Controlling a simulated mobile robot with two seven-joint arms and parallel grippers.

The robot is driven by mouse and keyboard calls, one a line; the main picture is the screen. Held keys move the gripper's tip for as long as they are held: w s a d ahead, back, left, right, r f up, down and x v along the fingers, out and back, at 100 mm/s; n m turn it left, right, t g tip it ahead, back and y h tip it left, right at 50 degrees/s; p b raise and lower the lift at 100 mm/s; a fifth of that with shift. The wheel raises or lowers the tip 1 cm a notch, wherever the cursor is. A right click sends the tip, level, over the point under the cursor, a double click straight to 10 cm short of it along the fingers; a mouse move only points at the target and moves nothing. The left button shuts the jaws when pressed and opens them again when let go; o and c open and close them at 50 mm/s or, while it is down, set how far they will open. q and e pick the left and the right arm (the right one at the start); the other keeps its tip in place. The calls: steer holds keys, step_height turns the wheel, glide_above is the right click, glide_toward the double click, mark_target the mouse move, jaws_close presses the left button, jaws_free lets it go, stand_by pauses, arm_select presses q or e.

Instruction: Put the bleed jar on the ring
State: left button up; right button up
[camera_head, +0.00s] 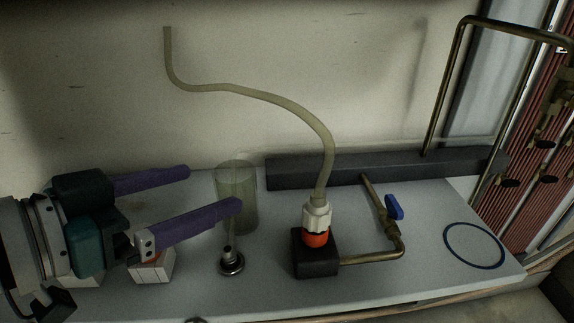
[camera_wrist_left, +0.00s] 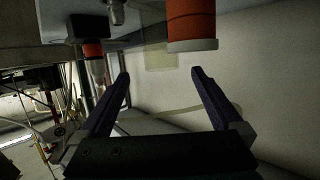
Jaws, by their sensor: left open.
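The bleed jar (camera_head: 236,190) is a clear, yellowish cylinder standing upright on the bench, left of the middle in the head view. It shows faintly beyond the fingertips in the left wrist view (camera_wrist_left: 160,57). The ring (camera_head: 445,240) is a dark blue circle on the bench top at the right, with nothing in it. My left gripper (camera_head: 214,188) is open, its purple fingers pointing right towards the jar. The near fingertip overlaps the jar in the head view; contact cannot be told. The wrist view also shows the open fingers (camera_wrist_left: 160,73) with nothing held. My right gripper is not in view.
A black block with an orange-and-white fitting (camera_head: 317,222), hose (camera_head: 285,102) and brass pipe with blue valve handle (camera_head: 394,207) stands between jar and ring. A small metal fitting (camera_head: 231,262) stands before the jar. A red-and-white cylinder (camera_wrist_left: 192,30) is near the gripper.

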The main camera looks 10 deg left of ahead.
mark_target(217, 184)
arm_select(q)
steer(key=shift+x, duration=0.9)
steer(key=b+x, duration=0.1)
steer(key=x, duration=0.4)
steer(key=shift+w+a+f, duration=0.1)
steer(key=shift+c, duration=0.3)
steer(key=c, duration=1.4)
